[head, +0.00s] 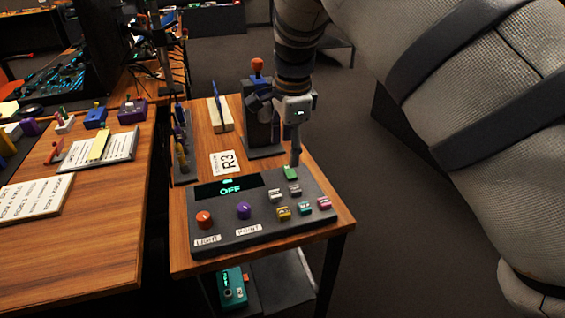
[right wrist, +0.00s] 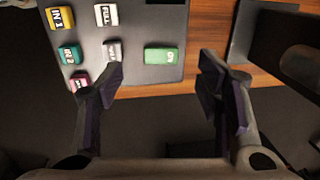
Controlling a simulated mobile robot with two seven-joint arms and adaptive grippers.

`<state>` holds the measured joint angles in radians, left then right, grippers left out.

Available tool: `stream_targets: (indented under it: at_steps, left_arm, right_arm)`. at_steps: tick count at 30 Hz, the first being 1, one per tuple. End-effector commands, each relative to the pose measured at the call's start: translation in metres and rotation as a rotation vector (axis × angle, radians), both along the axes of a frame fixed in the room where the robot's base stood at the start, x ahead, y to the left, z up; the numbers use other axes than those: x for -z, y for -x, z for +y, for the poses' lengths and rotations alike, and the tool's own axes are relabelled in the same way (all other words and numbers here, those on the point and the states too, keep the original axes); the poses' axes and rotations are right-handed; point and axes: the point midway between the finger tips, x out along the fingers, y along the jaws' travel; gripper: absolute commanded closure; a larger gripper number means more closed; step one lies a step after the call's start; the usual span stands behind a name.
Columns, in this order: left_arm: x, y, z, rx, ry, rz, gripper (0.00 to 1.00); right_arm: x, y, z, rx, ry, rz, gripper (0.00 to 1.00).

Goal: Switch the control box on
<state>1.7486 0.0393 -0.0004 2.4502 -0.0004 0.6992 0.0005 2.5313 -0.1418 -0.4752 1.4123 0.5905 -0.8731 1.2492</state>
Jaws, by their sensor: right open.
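The dark control box (head: 262,232) lies on the small wooden table, and its display (head: 230,188) reads OFF in green. It has an orange knob (head: 204,219), a purple knob (head: 244,210) and several small coloured buttons. The green button (head: 290,173) is at its far edge; in the right wrist view the green button (right wrist: 165,56) carries a label that looks like ON. My right gripper (head: 296,152) points down just above the green button. In the right wrist view my right gripper (right wrist: 163,82) is open and empty, its fingers either side of the button's line. My left gripper is out of view.
A dark stand with a red-topped part (head: 257,68) rises close behind my right gripper. An R3 card (head: 228,163) lies behind the box. A teal box (head: 232,288) sits below the table. A larger cluttered table (head: 90,255) stands to the left.

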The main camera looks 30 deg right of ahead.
Motion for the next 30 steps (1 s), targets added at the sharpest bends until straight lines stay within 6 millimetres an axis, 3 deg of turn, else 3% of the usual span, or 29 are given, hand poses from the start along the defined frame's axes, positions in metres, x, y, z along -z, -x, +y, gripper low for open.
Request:
stream_targets:
  at_steps: [3, 7, 18, 19, 25, 30]
  left_arm:
    - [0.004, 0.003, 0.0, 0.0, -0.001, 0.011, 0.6]
    - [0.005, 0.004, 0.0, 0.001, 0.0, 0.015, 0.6]
    - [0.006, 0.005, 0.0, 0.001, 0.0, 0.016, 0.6]
    - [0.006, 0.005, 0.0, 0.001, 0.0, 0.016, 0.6]
    - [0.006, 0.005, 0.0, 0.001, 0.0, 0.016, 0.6]
    - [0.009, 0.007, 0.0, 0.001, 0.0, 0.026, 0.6]
  right_arm:
    - [0.033, -0.003, -0.001, 0.001, -0.001, 0.006, 0.4]
    - [0.055, -0.007, -0.002, 0.0, 0.0, 0.004, 0.4]
    - [0.066, -0.009, -0.003, -0.001, 0.001, -0.001, 0.4]
    - [0.066, -0.009, -0.003, -0.001, 0.001, -0.001, 0.42]
    - [0.065, -0.009, -0.002, -0.001, 0.001, -0.001, 0.88]
    - [0.068, -0.01, -0.002, -0.002, -0.003, 0.014, 0.88]
